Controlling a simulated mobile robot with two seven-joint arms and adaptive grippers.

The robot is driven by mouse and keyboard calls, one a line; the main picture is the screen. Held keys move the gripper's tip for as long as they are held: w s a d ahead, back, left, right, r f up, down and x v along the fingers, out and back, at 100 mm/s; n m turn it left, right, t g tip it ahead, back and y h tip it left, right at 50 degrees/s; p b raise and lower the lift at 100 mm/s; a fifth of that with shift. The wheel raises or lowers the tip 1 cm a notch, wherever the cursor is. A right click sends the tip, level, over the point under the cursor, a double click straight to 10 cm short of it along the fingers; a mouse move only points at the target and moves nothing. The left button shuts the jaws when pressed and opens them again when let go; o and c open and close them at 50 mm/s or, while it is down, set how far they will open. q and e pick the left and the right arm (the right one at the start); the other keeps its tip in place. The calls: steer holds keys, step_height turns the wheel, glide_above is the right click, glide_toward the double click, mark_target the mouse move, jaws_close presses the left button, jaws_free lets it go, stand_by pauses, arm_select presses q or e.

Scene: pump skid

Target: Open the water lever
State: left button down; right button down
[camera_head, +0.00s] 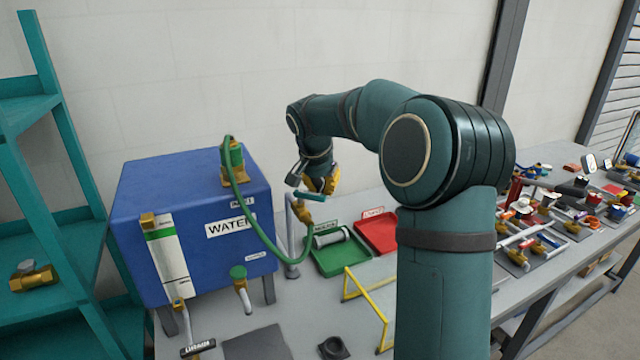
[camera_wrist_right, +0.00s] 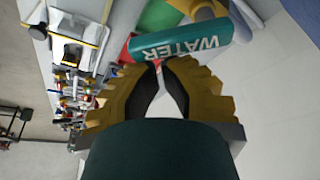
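The water lever is a teal handle (camera_head: 312,195) on a brass valve (camera_head: 302,212) atop a grey pipe, right of the blue tank (camera_head: 130,205). In the right wrist view the lever (camera_wrist_right: 185,42) shows its WATER lettering just beyond the fingertips. My right gripper (camera_head: 326,184) has yellow-brown fingers and is just above and right of the lever. In the wrist view its fingertips (camera_wrist_right: 160,68) are nearly together with nothing between them; whether they touch the lever is unclear. My left gripper is not in view.
A green hose (camera_head: 262,226) loops from the tank top toward the pipe. A green tray (camera_head: 340,257) and a red tray (camera_head: 378,234) lie behind my arm. A yellow frame (camera_head: 365,290) stands in front. Valves and fittings crowd the right bench.

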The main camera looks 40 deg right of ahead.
steer(key=m, duration=0.2)
steer(key=s+a+m+g, duration=0.1)
steer(key=m, duration=0.1)
steer(key=a+m, duration=0.1)
steer(key=m, duration=0.1)
steer(key=shift+s+g, duration=0.4)
steer(key=shift+w, duration=0.1)
steer(key=shift+w+a+p, duration=0.2)
steer(key=shift+w+p, duration=0.3)
steer(key=shift+w, duration=0.2)
